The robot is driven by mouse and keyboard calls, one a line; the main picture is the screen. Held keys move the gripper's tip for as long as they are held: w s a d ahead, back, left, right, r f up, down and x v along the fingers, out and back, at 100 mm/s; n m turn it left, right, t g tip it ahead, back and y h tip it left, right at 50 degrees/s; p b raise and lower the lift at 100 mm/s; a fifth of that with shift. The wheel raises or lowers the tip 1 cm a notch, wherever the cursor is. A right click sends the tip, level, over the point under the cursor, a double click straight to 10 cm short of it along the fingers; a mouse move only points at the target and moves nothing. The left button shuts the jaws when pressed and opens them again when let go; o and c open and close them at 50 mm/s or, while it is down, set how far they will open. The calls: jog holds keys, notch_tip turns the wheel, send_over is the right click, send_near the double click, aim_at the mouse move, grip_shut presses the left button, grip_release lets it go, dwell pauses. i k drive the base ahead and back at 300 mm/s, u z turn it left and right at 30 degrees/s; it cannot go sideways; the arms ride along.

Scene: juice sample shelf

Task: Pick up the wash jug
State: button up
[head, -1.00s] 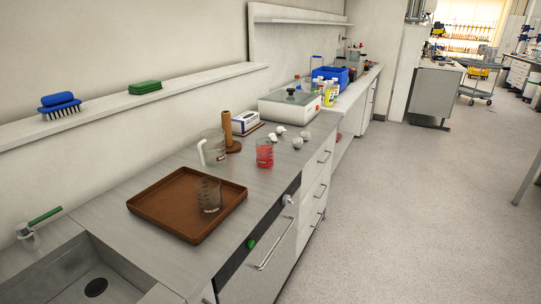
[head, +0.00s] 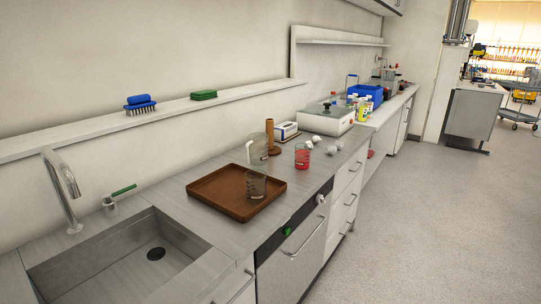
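A clear jug with a white handle (head: 261,146), which looks like the wash jug, stands on the counter just behind the brown tray (head: 217,206). That clear beaker (head: 256,184) stands upright near the tray's right side and looks empty. A beaker with red liquid (head: 302,157) stands to the right of the jug. My gripper is not in view.
A wooden post on a base (head: 270,136) stands close behind the jug. Small white round items (head: 331,150) and a white device (head: 325,120) lie further right. A sink (head: 125,262) with a tap (head: 62,190) is at left. The floor at right is clear.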

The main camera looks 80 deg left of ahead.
aim_at(256, 148)
jog(key=u, duration=0.4)
jog(key=i, duration=1.6)
jog(key=u, duration=1.15)
jog(key=i, duration=1.05)
jog(key=u, duration=1.8)
jog(key=i, duration=0.9)
jog(key=u, duration=0.2)
